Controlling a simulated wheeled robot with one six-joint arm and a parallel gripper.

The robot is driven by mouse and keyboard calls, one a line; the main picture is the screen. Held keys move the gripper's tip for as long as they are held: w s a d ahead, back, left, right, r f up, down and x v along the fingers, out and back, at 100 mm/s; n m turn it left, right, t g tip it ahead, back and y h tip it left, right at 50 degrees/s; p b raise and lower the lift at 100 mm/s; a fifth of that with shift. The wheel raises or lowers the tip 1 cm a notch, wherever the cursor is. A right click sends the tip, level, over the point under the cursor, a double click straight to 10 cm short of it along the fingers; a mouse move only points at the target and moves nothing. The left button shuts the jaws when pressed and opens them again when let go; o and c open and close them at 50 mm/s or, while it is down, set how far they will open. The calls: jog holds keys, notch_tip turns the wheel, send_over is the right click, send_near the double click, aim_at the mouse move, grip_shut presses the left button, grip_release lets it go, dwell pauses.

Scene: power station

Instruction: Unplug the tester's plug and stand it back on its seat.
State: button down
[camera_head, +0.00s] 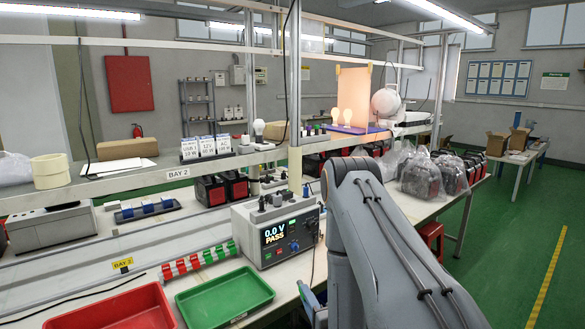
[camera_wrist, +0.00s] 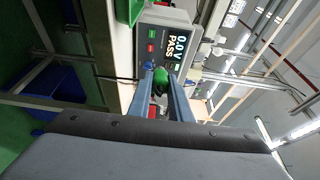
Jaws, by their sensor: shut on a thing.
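The tester (camera_head: 276,238) is a pale box on the bench, with a dark screen reading 0.0 V and PASS. Its panel also shows in the wrist view (camera_wrist: 157,48), turned on its side. My gripper (camera_wrist: 160,72) has its two blue-grey fingers shut on a green plug (camera_wrist: 160,76) with a dark part below it, close to the tester's front. I cannot tell whether the plug is in a socket. In the head view my arm hides most of the gripper and the plug. I cannot make out the plug's seat.
An empty green tray (camera_head: 226,298) and a red tray (camera_head: 112,310) lie left of the tester. Red, green and white pieces (camera_head: 200,261) stand in a row behind them. A shelf (camera_head: 150,178) runs above the bench. Bagged dark units (camera_head: 420,178) sit to the right.

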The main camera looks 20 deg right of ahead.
notch_tip(320, 180, up, 9)
jog(key=s+p, duration=0.3)
jog(key=p, duration=0.5)
jog(key=w+d+m+g+h, duration=0.2)
jog(key=w+d+g, duration=0.6)
jog(key=g, duration=0.2)
jog(key=s+r+m+g+y, duration=0.1)
jog(key=s+r+g, duration=0.3)
jog(key=s+r, duration=0.2)
jog(key=s+r+m+g+y, duration=0.1)
jog(key=s+r+g, duration=0.3)
jog(key=r, duration=0.6)
jog(key=shift+s+r+m+b, duration=0.3)
jog(key=shift+s+m, duration=0.2)
jog(key=shift+s, duration=0.4)
